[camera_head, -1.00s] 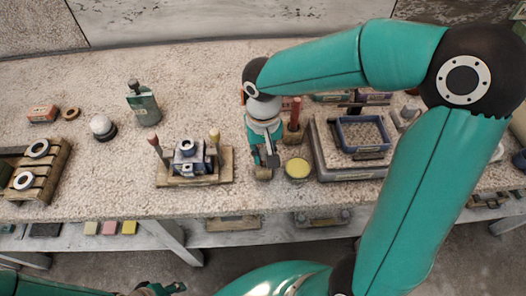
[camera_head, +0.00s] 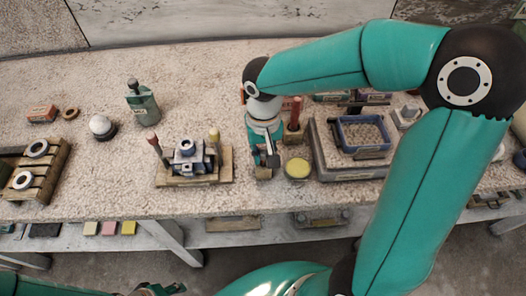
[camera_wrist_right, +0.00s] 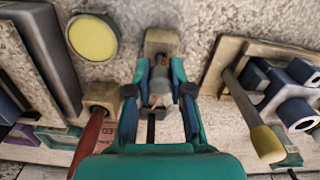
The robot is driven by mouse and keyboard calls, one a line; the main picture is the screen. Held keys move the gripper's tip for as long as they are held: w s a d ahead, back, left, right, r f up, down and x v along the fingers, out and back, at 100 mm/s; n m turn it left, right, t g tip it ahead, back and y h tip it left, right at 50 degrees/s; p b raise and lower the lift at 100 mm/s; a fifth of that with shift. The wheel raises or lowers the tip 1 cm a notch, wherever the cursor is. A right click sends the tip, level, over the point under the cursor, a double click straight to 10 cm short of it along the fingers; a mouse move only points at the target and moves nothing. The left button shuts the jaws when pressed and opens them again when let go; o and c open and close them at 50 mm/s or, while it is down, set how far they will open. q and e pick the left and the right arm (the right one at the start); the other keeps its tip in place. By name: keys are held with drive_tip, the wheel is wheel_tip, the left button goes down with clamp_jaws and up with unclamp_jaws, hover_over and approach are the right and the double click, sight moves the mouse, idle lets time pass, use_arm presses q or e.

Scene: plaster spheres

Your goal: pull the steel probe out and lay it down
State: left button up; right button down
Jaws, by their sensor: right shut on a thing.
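My right gripper (camera_head: 265,158) is low over the front part of the bench. In the right wrist view its fingers (camera_wrist_right: 158,90) are shut on a grey piece, which I take to be the steel probe (camera_wrist_right: 160,76). A small wooden block (camera_wrist_right: 162,42) lies just beyond the fingertips, and it also shows under the gripper in the head view (camera_head: 263,173). The fingers hide much of the probe, and I cannot tell whether it is still in the block. My left gripper (camera_head: 160,289) is only partly in view at the bottom edge, away from the bench.
A red-handled tool (camera_head: 296,108) stands in a wooden block close to my gripper. A yellow-topped round pot (camera_head: 298,168) is just right. A wooden fixture with upright handles (camera_head: 192,160) stands left. A blue-rimmed tray (camera_head: 362,133) is further right. Free bench lies behind the fixture.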

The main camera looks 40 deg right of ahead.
drive_tip(key=shift+f+b, duration=0.5)
drive_tip(key=shift+f, duration=0.05)
drive_tip(key=c, duration=1)
unclamp_jaws()
drive_tip(key=shift+o, duration=0.2)
drive_tip(key=shift+r, duration=0.15)
drive_tip(key=shift+r+p, duration=1.6)
drive_tip(key=shift+r, duration=0.3)
